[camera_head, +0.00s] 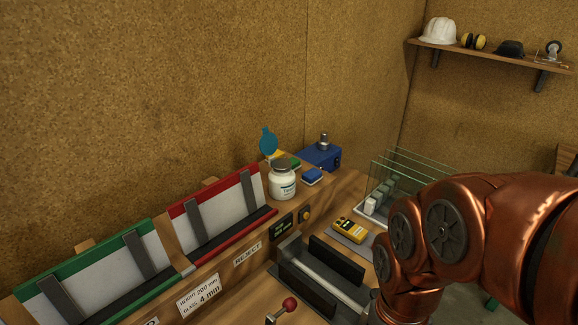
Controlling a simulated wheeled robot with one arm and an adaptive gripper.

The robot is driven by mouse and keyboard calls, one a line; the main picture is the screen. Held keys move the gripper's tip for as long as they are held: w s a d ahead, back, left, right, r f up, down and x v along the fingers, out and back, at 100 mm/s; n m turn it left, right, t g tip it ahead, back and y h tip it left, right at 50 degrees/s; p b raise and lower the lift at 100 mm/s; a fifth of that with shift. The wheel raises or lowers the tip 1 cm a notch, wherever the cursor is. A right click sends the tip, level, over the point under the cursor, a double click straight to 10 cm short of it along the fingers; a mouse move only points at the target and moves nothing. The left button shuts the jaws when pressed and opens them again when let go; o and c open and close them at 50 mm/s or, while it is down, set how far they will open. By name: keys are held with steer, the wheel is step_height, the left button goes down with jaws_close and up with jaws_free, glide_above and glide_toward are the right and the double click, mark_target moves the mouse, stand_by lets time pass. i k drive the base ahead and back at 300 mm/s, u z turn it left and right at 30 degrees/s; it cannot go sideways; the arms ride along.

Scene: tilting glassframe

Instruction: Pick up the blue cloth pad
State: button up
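A small blue pad (312,175) with a pale lower edge lies on the wooden ledge at the back, just right of a white jar (282,183). It looks like the blue cloth pad, though its texture is too small to tell. It lies in front of a blue box (325,157). My copper arm fills the lower right, right of and nearer than the pad. My gripper is not in view.
Red (214,205) and green (95,268) framed racks line the left. A yellow meter (351,229), glass panes (415,175), a dark slotted fixture (322,272) and a red-knobbed lever (288,305) occupy the bench.

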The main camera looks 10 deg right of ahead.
mark_target(313, 175)
steer(key=k, duration=0.5)
steer(key=z, duration=1.65)
steer(key=i, duration=2.05)
steer(key=u, duration=3.7)
